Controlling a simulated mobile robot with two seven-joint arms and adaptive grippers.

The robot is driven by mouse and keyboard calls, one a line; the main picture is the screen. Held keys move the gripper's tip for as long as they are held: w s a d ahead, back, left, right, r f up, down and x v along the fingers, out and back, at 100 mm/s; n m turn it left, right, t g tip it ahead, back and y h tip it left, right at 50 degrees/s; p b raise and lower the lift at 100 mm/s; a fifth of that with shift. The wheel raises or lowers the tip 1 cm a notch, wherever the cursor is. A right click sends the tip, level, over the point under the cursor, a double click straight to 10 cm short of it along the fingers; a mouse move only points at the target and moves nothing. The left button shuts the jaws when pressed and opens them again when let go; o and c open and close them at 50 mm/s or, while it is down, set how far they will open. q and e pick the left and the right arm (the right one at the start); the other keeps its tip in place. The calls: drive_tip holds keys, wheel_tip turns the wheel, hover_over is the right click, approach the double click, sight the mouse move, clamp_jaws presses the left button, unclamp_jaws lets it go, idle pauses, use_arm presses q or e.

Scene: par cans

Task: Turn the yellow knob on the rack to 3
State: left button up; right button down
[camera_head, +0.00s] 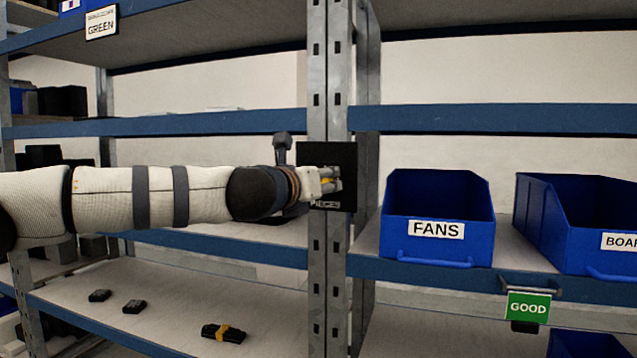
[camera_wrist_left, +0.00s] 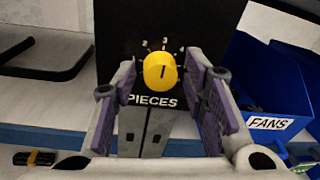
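The yellow knob (camera_wrist_left: 160,71) sits on a black panel (camera_wrist_left: 120,30) marked "PIECES", with small white numbers around its top that are hard to read. Its dark pointer line stands nearly upright. In the head view the panel (camera_head: 345,160) is fixed to the rack's upright post, and a bit of the yellow knob (camera_head: 327,181) shows between my fingers. My left gripper (camera_head: 322,182) is at the panel. In the left wrist view its fingers (camera_wrist_left: 163,100) are open on either side of the knob, with gaps visible. My right gripper is not in view.
A blue bin marked "FANS" (camera_head: 436,200) and another blue bin (camera_head: 575,215) stand on the shelf right of the post. A green "GOOD" tag (camera_head: 528,307) hangs at the shelf edge. Several small dark items lie on the lower left shelf (camera_head: 180,310).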

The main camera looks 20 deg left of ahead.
use_arm(q)
drive_tip(key=s+a, duration=0.1)
drive_tip(key=s, duration=1.1)
drive_tip(key=shift+a+r, duration=0.15)
drive_tip(key=shift+r, duration=0.15)
